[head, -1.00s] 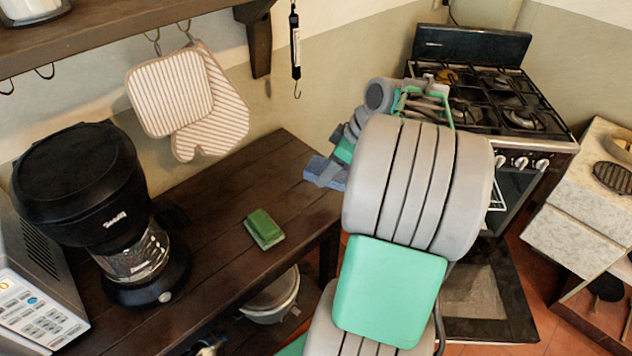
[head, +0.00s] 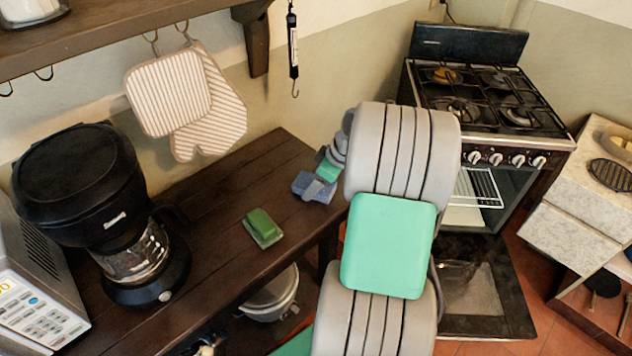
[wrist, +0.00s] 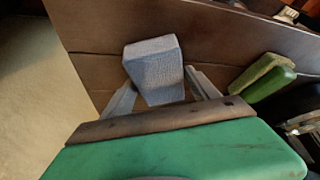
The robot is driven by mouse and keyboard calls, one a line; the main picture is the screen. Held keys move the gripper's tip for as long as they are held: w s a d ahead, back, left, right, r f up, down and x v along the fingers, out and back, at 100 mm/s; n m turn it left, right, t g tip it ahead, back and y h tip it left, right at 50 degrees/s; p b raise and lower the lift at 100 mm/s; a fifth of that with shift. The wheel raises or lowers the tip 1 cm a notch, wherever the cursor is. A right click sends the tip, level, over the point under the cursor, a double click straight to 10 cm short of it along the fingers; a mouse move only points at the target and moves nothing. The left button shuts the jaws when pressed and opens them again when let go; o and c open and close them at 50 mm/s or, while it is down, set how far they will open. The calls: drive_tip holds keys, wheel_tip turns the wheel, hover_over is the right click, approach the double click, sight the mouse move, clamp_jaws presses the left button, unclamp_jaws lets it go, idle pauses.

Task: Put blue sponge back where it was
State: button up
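The blue sponge (head: 311,187) is at the right end of the dark wooden table in the head view. My gripper (head: 321,186) is shut on it, and the sponge moves along with it. In the wrist view the blue sponge (wrist: 154,62) sits between the two grey fingers of my gripper (wrist: 160,88), with the dark wood behind it. I cannot tell whether the sponge touches the tabletop or is just above it.
A green sponge (head: 263,227) lies on the table (head: 215,262), left of the blue one. A coffee maker (head: 95,210) and a microwave (head: 35,290) stand further left. Striped oven mitts (head: 190,100) hang above. The stove (head: 480,100) is at right. Bare tabletop lies behind the green sponge.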

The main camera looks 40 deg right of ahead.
drive_tip(key=shift+o, duration=1.3)
drive_tip(key=shift+r, duration=0.2)
drive_tip(key=v, duration=1.2)
drive_tip(key=a+m+g+h, duration=0.1)
drive_tip(key=a+m, duration=0.2)
drive_tip(key=a, duration=1.6)
drive_tip(key=s+a+f+m+h, duration=0.1)
drive_tip(key=s+a+f+m, duration=0.1)
drive_tip(key=s+a, duration=0.4)
drive_tip(key=shift+s+a+m+h, duration=0.3)
drive_tip(key=shift+s+m, duration=0.2)
drive_tip(key=shift+s, duration=0.25)
